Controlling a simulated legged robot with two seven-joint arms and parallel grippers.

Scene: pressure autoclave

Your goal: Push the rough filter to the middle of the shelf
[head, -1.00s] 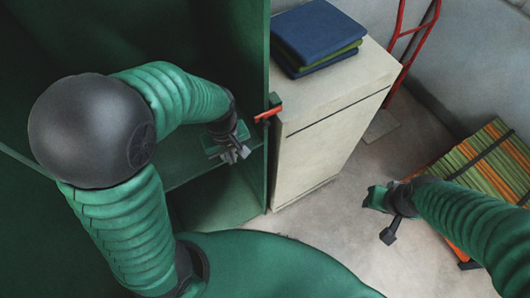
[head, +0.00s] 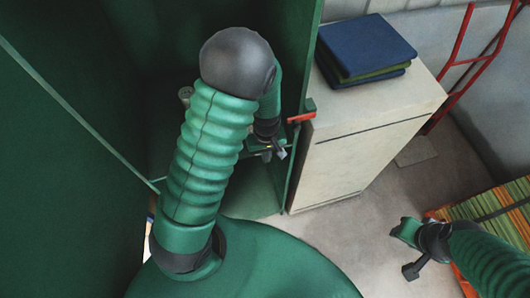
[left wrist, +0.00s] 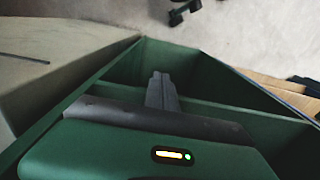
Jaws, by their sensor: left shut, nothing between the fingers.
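A small grey round object (head: 186,93), perhaps the rough filter, shows inside the green cabinet (head: 150,60), left of my left arm. It is partly hidden by that arm and too small to identify surely. My left gripper (head: 279,153) is inside the cabinet near its right wall, over the shelf area, apart from the grey object. In the left wrist view its fingers (left wrist: 158,80) are together and empty, above a green divider (left wrist: 215,105). My right gripper (head: 408,250) is over the floor at the right; its finger opening is unclear.
A cream cabinet (head: 350,160) with folded blue and green cloths (head: 365,45) stands right of the green cabinet. A red-orange latch (head: 302,118) sticks out from the green wall's edge. A red hand truck (head: 462,55) and a striped stack (head: 490,205) stand farther right.

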